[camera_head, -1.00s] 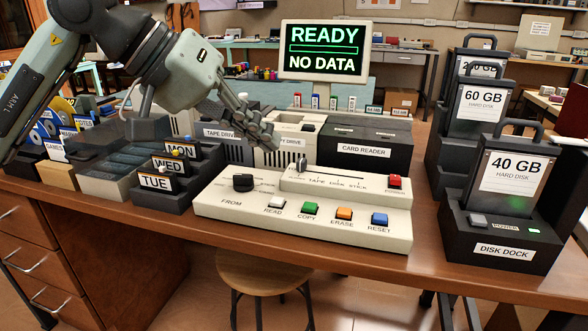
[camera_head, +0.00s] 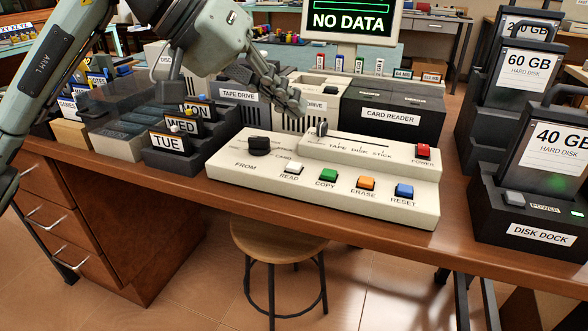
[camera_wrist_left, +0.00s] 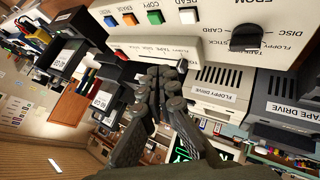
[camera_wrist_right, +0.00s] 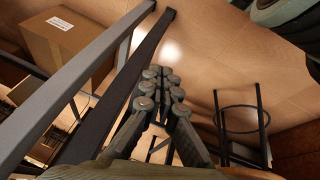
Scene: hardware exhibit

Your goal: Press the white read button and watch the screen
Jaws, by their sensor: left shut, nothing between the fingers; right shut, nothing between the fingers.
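The white read button (camera_head: 292,168) is the leftmost of the coloured buttons on the cream control panel (camera_head: 225,173). It also shows in the left wrist view (camera_wrist_left: 188,16), near the top. The screen (camera_head: 350,22) stands at the back; its lower part reads NO DATA and its top is cut off. My left gripper (camera_head: 296,108) is shut and empty, above and behind the panel near its slider, apart from the read button. My right gripper (camera_wrist_right: 161,88) is shut and empty, low near table legs and a stool; it is not in the head view.
The panel also has a black FROM knob (camera_head: 259,145), a red power button (camera_head: 423,151), and green, orange and blue buttons. The tape drive, floppy drive and card reader (camera_head: 392,115) stand behind it. The disk dock (camera_head: 520,228) is at right. A stool (camera_head: 278,240) stands in front.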

